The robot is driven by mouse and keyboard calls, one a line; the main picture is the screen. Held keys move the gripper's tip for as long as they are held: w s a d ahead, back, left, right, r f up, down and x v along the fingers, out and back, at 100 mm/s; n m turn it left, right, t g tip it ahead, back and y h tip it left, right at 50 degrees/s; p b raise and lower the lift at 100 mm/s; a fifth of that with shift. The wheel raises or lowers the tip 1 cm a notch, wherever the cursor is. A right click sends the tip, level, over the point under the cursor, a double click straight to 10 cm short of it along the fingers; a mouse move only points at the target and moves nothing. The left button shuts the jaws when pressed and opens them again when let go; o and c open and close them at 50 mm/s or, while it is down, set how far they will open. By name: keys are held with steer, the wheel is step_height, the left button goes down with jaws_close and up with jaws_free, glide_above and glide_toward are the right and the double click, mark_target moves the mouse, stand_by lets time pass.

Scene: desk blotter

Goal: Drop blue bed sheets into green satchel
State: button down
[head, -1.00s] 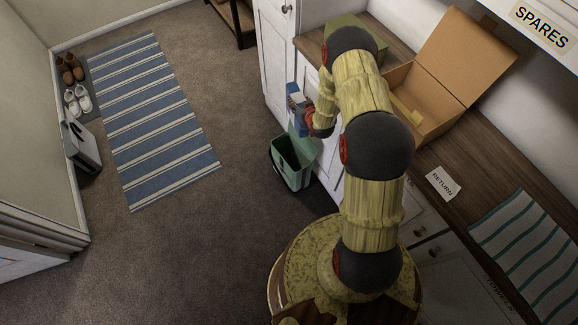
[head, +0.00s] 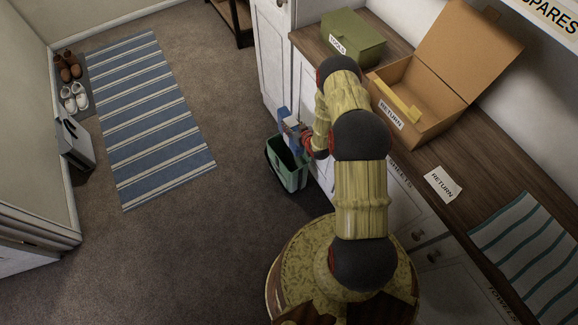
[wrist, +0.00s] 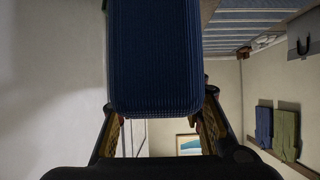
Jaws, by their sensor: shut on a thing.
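The blue bed sheets (head: 285,119) are a folded blue bundle held in my gripper (head: 302,138) beside the white cabinet front. In the wrist view the bundle (wrist: 155,55) is a dark blue ribbed block between the two fingers of my gripper (wrist: 160,112). The green satchel (head: 291,178) stands open-topped on the carpet, against the cabinet side. The bundle shows just above the satchel's far rim in the head view. Its exact height over the opening is hard to tell. My arm partly hides the gripper.
The wooden counter holds a green TOOLS box (head: 352,36), an open cardboard box (head: 440,124) labelled RETURN, a RETURN card (head: 443,184) and a striped cloth (head: 530,245). A striped rug (head: 150,115), shoes (head: 74,97) and a grey case (head: 76,145) lie left. Carpet between is clear.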

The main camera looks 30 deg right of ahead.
step_height(320, 180, down, 3)
steer(key=shift+f+b, duration=0.2)
steer(key=shift+b, duration=0.6)
steer(key=c, duration=1.5)
jaws_free()
steer(key=o, duration=0.4)
steer(key=shift+o, duration=0.2)
steer(key=shift+f, duration=0.1)
steer(key=shift+s, duration=0.1)
steer(key=v, duration=1.2)
